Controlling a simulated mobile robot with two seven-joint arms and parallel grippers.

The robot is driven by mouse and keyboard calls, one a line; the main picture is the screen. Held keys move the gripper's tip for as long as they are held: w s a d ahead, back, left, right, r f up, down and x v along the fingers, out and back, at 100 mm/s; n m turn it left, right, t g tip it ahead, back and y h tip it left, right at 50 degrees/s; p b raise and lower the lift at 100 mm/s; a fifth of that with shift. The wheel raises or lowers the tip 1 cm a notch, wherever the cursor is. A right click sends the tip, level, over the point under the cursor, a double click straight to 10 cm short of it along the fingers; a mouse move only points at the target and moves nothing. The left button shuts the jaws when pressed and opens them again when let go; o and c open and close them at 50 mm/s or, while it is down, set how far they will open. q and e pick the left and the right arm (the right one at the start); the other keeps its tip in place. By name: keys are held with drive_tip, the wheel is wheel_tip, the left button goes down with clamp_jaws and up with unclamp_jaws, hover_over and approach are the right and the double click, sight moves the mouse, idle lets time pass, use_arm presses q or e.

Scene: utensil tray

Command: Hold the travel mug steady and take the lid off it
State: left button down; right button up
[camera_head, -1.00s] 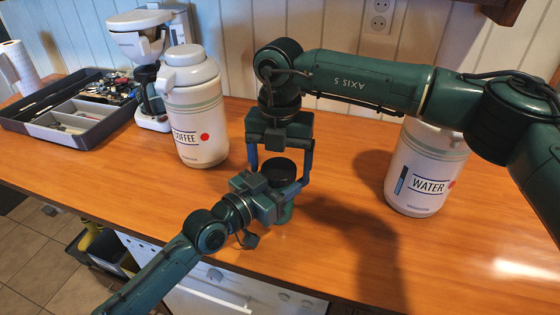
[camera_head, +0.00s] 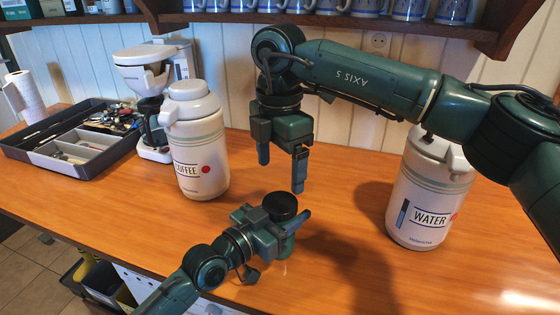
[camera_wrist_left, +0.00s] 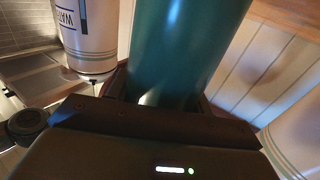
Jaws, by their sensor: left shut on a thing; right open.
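The travel mug (camera_head: 288,246) is dark green and stands upright near the front of the wooden counter. A round black lid (camera_head: 281,204) sits on its top. My left gripper (camera_head: 284,226) is shut around the mug below the lid. In the left wrist view, the mug's green side (camera_wrist_left: 178,50) rises from between the jaws. My right gripper (camera_head: 281,172) is above the lid, pointing down, open and empty, with its fingers apart and clear of the lid. Much of the mug's body is hidden behind the left gripper.
A white COFFEE flask (camera_head: 197,145) stands left of the mug, a WATER flask (camera_head: 430,190) right. A coffee maker (camera_head: 150,95) and a grey utensil tray (camera_head: 75,168) are further left. A shelf (camera_head: 335,22) with blue cups hangs above. The counter between mug and WATER flask is clear.

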sight(280, 202)
drive_tip(key=shift+r+m, duration=0.2)
drive_tip(key=shift+m, duration=0.6)
drive_tip(key=shift+f, duration=0.3)
wheel_tip(280, 202, down, 7)
drive_tip(key=shift+f, duration=0.15)
drive_tip(key=shift+c, duration=0.4)
drive_tip(key=c, duration=0.9)
drive_tip(key=n, duration=1)
